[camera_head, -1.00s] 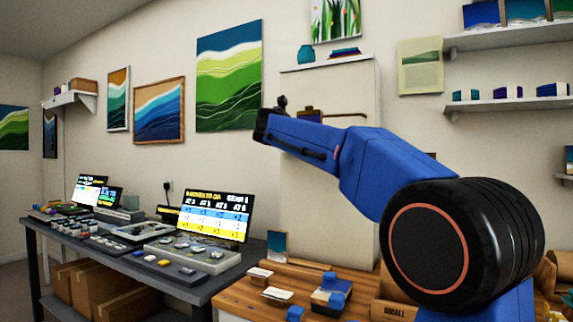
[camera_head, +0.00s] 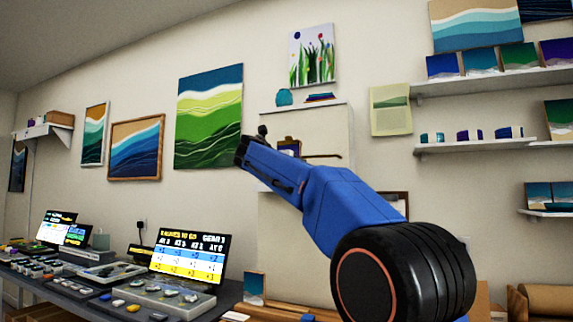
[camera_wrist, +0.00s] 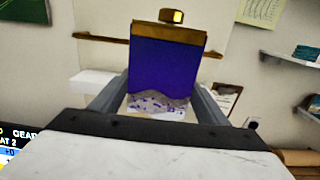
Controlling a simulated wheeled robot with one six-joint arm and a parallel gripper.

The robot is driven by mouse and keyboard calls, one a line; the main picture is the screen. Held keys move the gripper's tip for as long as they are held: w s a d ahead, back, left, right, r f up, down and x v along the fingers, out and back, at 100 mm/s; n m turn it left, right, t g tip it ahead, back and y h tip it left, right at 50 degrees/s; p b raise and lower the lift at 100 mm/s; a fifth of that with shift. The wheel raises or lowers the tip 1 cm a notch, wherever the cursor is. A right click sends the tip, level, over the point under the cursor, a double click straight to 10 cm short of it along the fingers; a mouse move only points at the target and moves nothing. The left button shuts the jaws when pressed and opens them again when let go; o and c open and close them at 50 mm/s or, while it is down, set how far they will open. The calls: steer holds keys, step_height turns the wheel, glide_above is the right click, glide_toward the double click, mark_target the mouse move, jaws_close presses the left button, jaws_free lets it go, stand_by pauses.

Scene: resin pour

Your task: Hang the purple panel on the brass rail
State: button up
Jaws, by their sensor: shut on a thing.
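The purple panel (camera_wrist: 160,70) hangs between the two fingers of my gripper (camera_wrist: 160,102) in the wrist view. It has a brass-coloured top strip with a round brass piece above it, and a pale speckled lower edge. The brass rail (camera_wrist: 100,38) runs across behind the panel, which hides its middle; I cannot tell the gap between them. In the head view the panel (camera_head: 289,147) shows small beyond my arm, at the left of the rail (camera_head: 323,156). My gripper's fingers are hidden there.
A clipboard (camera_wrist: 223,98) hangs low to the right. Wall shelves (camera_head: 490,80) are at right. A worktable with screens (camera_head: 188,257) is at lower left.

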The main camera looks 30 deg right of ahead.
steer(key=x, duration=1)
steer(key=shift+f, duration=0.3)
stand_by(0.4)
steer(key=shift+s+f, duration=0.1)
steer(key=shift+f, duration=1.3)
stand_by(2.6)
steer(key=o, duration=1.2)
steer(key=shift+a, duration=0.15)
steer(key=v, duration=1.7)
steer(key=shift+s, duration=0.2)
